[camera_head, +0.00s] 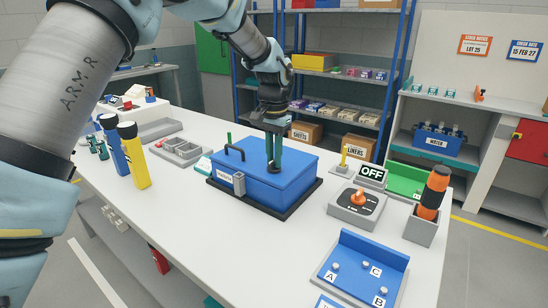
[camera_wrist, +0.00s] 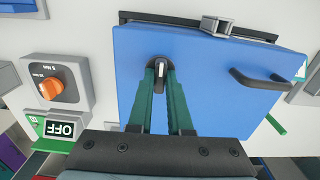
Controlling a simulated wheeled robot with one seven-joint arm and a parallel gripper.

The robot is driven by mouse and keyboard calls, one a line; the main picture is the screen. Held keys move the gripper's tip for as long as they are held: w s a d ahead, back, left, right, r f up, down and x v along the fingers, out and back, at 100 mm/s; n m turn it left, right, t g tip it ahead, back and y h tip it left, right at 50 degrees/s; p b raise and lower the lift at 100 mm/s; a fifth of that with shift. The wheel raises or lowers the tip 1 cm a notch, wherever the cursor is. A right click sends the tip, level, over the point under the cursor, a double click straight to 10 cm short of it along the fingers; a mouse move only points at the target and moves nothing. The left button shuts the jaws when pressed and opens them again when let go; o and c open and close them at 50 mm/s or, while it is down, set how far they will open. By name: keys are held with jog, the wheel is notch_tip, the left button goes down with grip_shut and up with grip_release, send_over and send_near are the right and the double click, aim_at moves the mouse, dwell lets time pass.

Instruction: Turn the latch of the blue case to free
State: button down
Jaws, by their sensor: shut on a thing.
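The blue case (camera_head: 285,183) stands on the white bench on a dark base, with its lid down. Its blue lid fills the middle of the wrist view (camera_wrist: 215,60). A small latch (camera_wrist: 160,72) with a dark round base and a pale grey tab is on the lid. My gripper (camera_head: 273,168) reaches straight down onto the lid. In the wrist view its two green fingers (camera_wrist: 161,76) are shut on the latch tab, and they partly hide it. A grey metal clasp (camera_head: 239,184) is on the case's front, and a black handle (camera_head: 235,149) is on the lid.
A grey box with an orange knob (camera_head: 358,197) and an OFF sign (camera_head: 371,175) stand right of the case. A blue panel (camera_head: 345,268) marked A, B, C lies at the front right. Grey trays (camera_head: 180,150) and blue and yellow bottles (camera_head: 132,155) are left.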

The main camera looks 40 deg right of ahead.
dwell(0.4)
jog(key=c, duration=0.8)
grip_release()
jog(key=shift+c, duration=0.2)
notch_tip(320, 180, up, 11)
jog(key=b, duration=0.3)
jog(key=shift+f, duration=0.15)
